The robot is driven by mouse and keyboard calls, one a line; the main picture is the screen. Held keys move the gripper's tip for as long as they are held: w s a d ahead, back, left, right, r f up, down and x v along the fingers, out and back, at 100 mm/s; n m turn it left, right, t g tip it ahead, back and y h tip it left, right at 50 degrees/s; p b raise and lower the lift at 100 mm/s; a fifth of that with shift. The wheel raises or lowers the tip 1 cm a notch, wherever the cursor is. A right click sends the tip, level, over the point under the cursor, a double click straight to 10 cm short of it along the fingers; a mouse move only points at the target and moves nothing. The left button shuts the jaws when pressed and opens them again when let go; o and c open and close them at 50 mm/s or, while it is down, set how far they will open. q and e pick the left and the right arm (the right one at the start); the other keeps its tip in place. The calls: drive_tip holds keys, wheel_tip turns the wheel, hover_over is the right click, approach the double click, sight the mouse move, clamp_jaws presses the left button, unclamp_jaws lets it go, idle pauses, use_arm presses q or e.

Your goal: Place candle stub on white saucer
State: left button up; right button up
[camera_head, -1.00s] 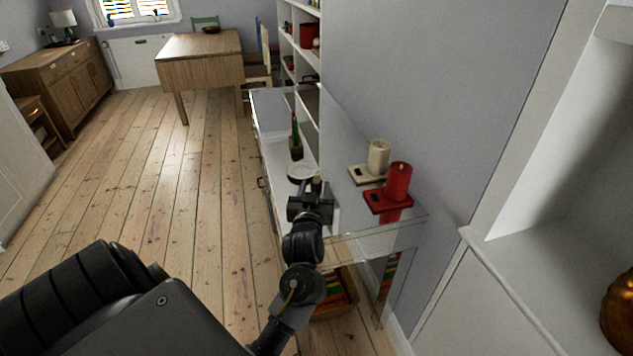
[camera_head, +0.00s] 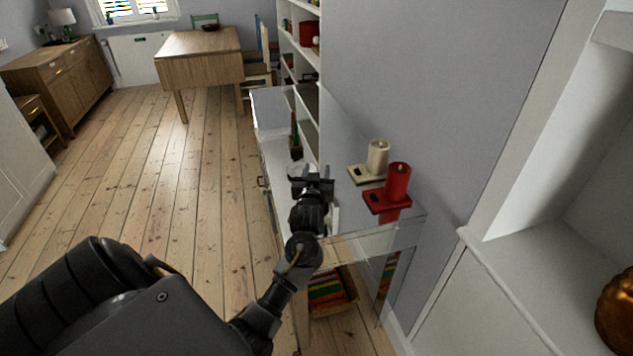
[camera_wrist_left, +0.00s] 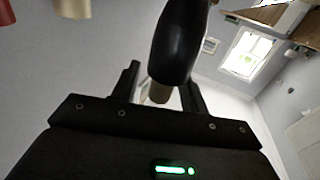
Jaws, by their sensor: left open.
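My left gripper (camera_head: 313,172) is open above the white shelf unit. Its jaws (camera_wrist_left: 160,92) are apart in the left wrist view. A small pale, blunt piece (camera_wrist_left: 157,93), which may be the candle stub, shows between them below a dark rounded object (camera_wrist_left: 178,42). I cannot tell whether it touches a finger. The white saucer is not visible in the head view now; my gripper covers its place. My right gripper is out of view.
A cream candle (camera_head: 377,157) and a red candle (camera_head: 397,181) stand on small bases on the glass shelf (camera_head: 375,235), right of my gripper. A dark pot (camera_head: 296,152) is behind it. A basket (camera_head: 335,295) is below. The floor (camera_head: 165,190) at left is clear.

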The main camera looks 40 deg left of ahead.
use_arm(q)
clamp_jaws()
drive_tip(key=shift+r, duration=0.15)
drive_tip(key=shift+r+p, duration=0.2)
drive_tip(key=shift+p, duration=0.2)
drive_tip(key=r+p, duration=0.2)
drive_tip(key=p, duration=0.1)
drive_tip(key=r+p, duration=0.2)
drive_tip(key=shift+s+d, duration=0.2)
drive_tip(key=shift+s, duration=0.05)
drive_tip(key=s+d+r+p, duration=0.8)
drive_tip(key=s+p, duration=0.2)
drive_tip(key=p, duration=0.4)
drive_tip(key=shift+s+r, duration=0.15)
drive_tip(key=shift+s, duration=0.2)
